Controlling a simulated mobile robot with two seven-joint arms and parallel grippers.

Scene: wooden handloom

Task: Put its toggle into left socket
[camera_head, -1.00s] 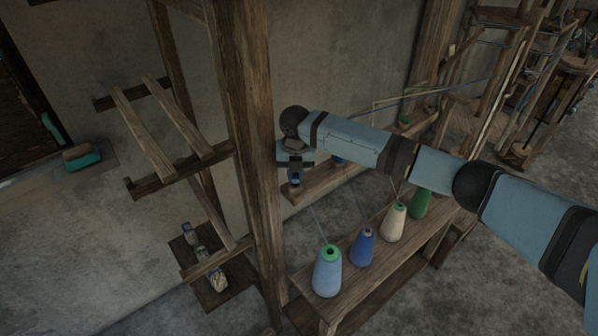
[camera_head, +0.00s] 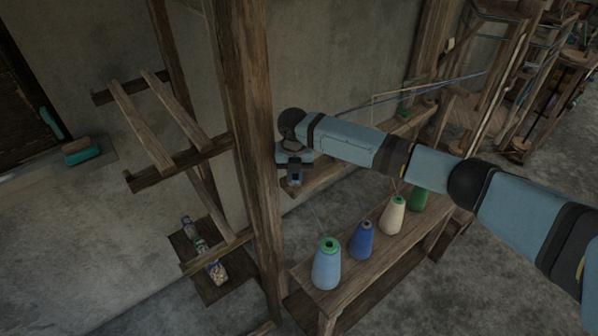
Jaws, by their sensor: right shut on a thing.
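My right arm comes in from the right, and its gripper (camera_head: 291,180) hangs beside the thick wooden post. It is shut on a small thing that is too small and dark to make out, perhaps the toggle. A thin thread runs from near the gripper down to the light blue cone (camera_head: 327,265) on the bench. I cannot make out the left socket. My left gripper is not in view.
The thick upright post (camera_head: 252,150) stands close left of my gripper. A dark blue cone (camera_head: 362,241), a cream cone (camera_head: 392,217) and a green cone (camera_head: 417,199) stand on the bench (camera_head: 345,289). A wooden rack (camera_head: 180,165) and a low shelf (camera_head: 222,289) stand at left.

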